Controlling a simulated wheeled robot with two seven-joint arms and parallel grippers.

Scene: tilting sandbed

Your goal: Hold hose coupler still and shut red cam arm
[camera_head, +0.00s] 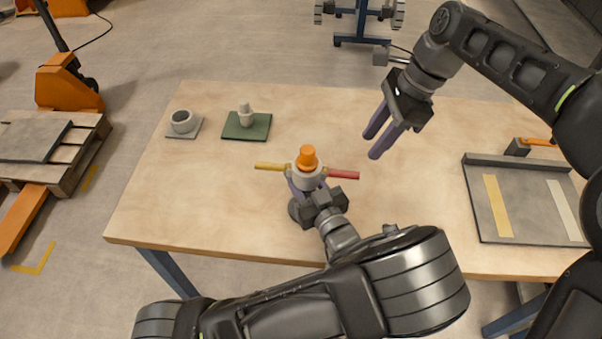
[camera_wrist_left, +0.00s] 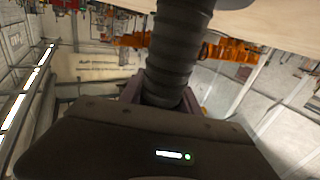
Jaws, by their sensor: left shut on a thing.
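The hose coupler (camera_head: 306,177) stands near the middle of the table, with a pale collar and an orange top (camera_head: 307,157). Its red cam arm (camera_head: 344,175) sticks out to the right and its yellow cam arm (camera_head: 270,166) to the left. My left gripper (camera_head: 298,186) is shut on the coupler's lower part, from the front. In the left wrist view a dark ribbed hose body (camera_wrist_left: 178,50) runs between the fingers. My right gripper (camera_head: 372,146) is open and empty, above and to the right of the red arm, not touching it.
A grey tray (camera_head: 525,205) with two coloured strips lies at the right. The wooden table (camera_head: 215,200) is clear at the left.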

